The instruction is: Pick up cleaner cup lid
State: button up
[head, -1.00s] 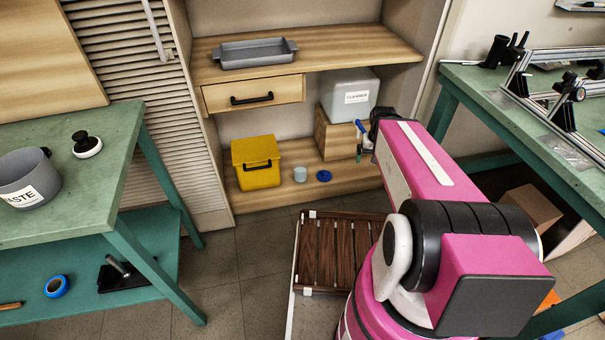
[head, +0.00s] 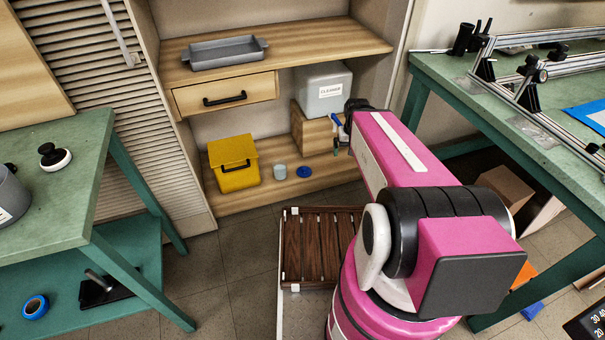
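A small blue disc (head: 304,171), which looks like the lid, lies flat on the low shelf board of the cabinet. A small pale grey cup (head: 280,172) stands just left of it, apart from it. A grey container labelled CLEANER (head: 325,90) sits on a wooden box behind. My pink arm reaches toward the cabinet. My gripper (head: 338,133), with blue and pale parts, is at its far end, in front of the wooden box, above and right of the blue disc. It is partly hidden by my arm, and its finger opening is too small to make out.
A yellow bin (head: 234,165) stands left of the cup. A drawer (head: 225,94) and a shelf with a grey tray (head: 215,52) are above. Green workbenches stand left (head: 70,190) and right (head: 440,75).

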aim_at(302, 171)
jog(key=i+j+z, duration=0.1)
jog(key=j+z, duration=0.45)
jog(key=z, duration=0.15)
jog(key=i+j+z, duration=0.1)
jog(key=j+z, duration=0.25)
